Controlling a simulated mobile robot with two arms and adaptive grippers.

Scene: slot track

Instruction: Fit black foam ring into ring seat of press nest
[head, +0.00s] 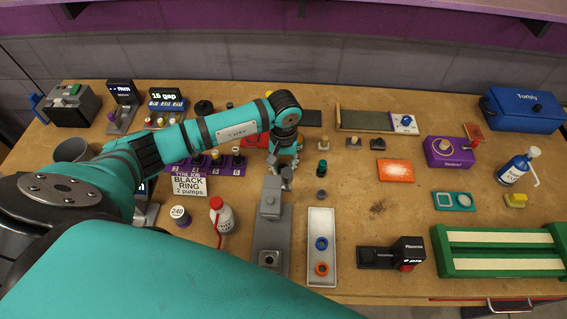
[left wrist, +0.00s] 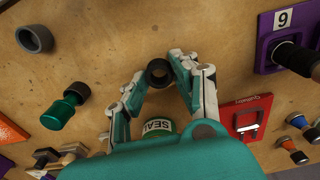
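My left gripper (head: 286,178) points down at the table, just beyond the far end of the grey press (head: 270,228). In the left wrist view the black foam ring (left wrist: 159,73) sits between the fingertips of my left gripper (left wrist: 159,76), with a finger against each side. The ring is hidden by the gripper in the head view. My right gripper is out of view.
A white tray (head: 321,274) with a blue and an orange ring lies right of the press. A white bottle (head: 221,216) and a BLACK RING sign (head: 189,185) stand left.

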